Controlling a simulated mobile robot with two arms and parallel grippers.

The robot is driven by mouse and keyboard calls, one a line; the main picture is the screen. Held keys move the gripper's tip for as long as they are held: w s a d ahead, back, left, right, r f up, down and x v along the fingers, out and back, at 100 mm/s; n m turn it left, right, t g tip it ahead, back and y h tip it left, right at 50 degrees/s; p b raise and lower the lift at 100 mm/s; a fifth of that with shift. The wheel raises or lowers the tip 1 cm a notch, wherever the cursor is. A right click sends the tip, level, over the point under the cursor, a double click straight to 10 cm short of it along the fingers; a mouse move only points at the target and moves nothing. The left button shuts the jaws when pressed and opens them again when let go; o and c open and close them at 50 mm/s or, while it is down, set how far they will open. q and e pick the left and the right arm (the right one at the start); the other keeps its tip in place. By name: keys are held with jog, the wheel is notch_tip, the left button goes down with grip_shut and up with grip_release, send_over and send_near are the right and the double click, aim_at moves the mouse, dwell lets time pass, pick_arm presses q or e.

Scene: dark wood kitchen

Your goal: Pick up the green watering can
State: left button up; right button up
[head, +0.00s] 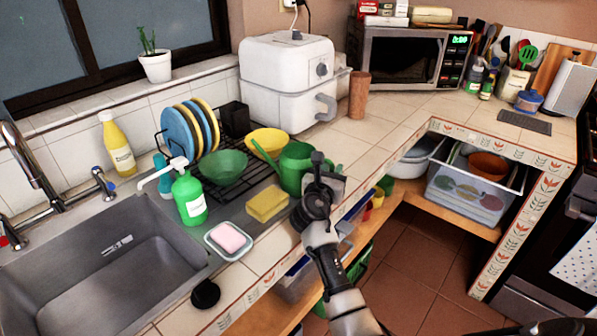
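The green watering can (291,170) stands upright on the dark drying mat on the counter, behind the yellow sponge. My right gripper (319,168) is right beside it, at its right side, and covers part of that side. The gripper's fingers are small and dark here, so I cannot tell if they touch the can or how far apart they are. My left gripper is not in view.
A green bowl (222,167), a yellow bowl (268,142) and a yellow sponge (267,204) crowd the can's left and front. Counter behind the can is clear.

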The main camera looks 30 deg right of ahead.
grip_shut()
jog(key=shift+r, duration=0.2)
